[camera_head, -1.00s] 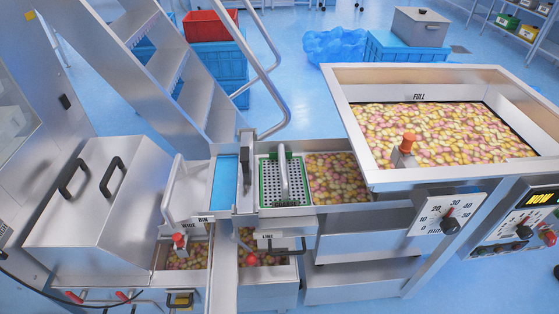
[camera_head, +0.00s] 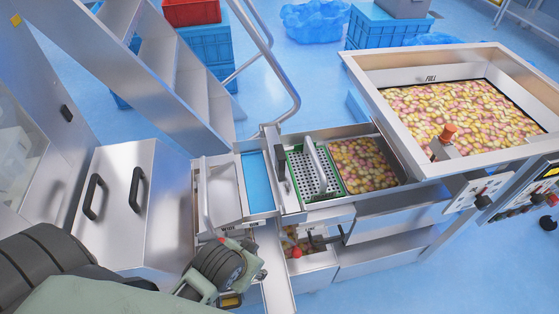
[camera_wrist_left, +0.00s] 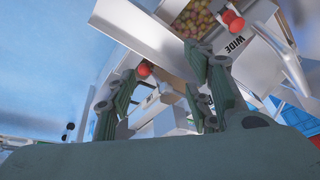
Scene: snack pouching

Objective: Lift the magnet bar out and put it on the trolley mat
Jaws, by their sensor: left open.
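I cannot single out the magnet bar for certain. A dark upright handle (camera_head: 281,165) stands at the left end of the green-framed perforated tray (camera_head: 293,167), and a pale bar-shaped handle (camera_head: 315,170) rises over the tray. A blue mat-like surface (camera_head: 258,185) lies in the narrow bay left of the tray; I cannot tell whether it is the trolley mat. My left gripper (camera_wrist_left: 165,95) is open and empty in the left wrist view, its fingers spread. In the head view it is low at the front, over the lower drawers and apart from the tray. My right gripper is not in view.
Red knobs (camera_wrist_left: 233,20) are near my left fingers, one beside the "WIDE" label. A large hopper of snacks (camera_head: 460,118) stands at the right. A steel lidded box (camera_head: 118,205) is at the left. Steel steps (camera_head: 150,75) rise behind.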

